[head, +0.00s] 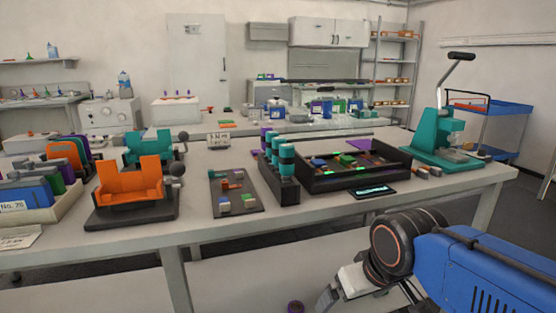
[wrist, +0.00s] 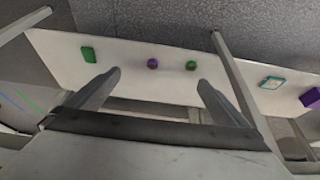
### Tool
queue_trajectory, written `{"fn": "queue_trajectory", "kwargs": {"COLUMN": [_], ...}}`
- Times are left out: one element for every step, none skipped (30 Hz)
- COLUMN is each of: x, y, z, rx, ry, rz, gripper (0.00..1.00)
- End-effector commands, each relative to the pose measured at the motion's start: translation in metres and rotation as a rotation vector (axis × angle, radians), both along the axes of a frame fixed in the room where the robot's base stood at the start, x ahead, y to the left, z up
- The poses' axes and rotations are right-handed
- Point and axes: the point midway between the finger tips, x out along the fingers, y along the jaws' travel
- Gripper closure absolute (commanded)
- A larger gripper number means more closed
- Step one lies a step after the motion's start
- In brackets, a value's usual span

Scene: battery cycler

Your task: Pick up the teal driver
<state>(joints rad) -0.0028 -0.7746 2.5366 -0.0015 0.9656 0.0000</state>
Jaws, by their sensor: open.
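I cannot pick out a teal driver for certain in either view. Teal things in the head view are the upright teal-banded cylinders (head: 286,158) in a black rack, a teal lever press (head: 436,139) at the right end of the bench, and a teal cradle (head: 149,147) behind the orange one. My gripper (wrist: 157,88) is open in the wrist view, with nothing between its two fingers. In the head view the gripper end is low, in front of the bench, and partly cut off by the bottom edge.
The long white bench (head: 235,240) also carries an orange cradle (head: 131,182), a dark parts tray (head: 345,182) and a small dark board (head: 236,208). A low white shelf (wrist: 125,60) holds a green block (wrist: 89,54), a purple roll (wrist: 152,63) and a green roll (wrist: 191,66).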

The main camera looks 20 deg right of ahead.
Motion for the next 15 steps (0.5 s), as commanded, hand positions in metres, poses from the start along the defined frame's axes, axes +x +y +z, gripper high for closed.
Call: {"fn": "queue_trajectory", "kwargs": {"x": [0.0, 0.0, 0.0, 0.0, 0.0, 0.0, 0.0, 0.001, 0.004, 0.006, 0.009, 0.015, 0.02, 0.027, 0.036], "y": [0.0, 0.0, 0.0, 0.0, 0.0, 0.0, 0.0, 0.0, 0.0, 0.001, 0.001, 0.001, 0.002, 0.003, 0.003], "z": [0.0, 0.0, 0.0, 0.0, 0.0, 0.0, 0.0, 0.002, 0.006, 0.01, 0.015, 0.025, 0.034, 0.044, 0.058], "rx": [0.0, 0.0, 0.0, 0.0, 0.0, 0.0, 0.0, -0.002, -0.005, -0.009, -0.013, -0.023, -0.031, -0.041, -0.054], "ry": [0.0, 0.0, 0.0, 0.0, 0.0, 0.0, 0.001, 0.001, 0.003, 0.006, 0.011, 0.016, 0.023, 0.029, 0.04], "rz": [0.0, 0.0, 0.0, 0.0, 0.0, 0.0, 0.001, 0.005, 0.013, 0.022, 0.035, 0.059, 0.08, 0.105, 0.142], "gripper": [0.0, 0.0, 0.0, 0.0, 0.0, 0.07, 0.14, 0.21, 0.31, 0.38, 0.45, 0.55, 0.62, 0.63, 0.63]}}
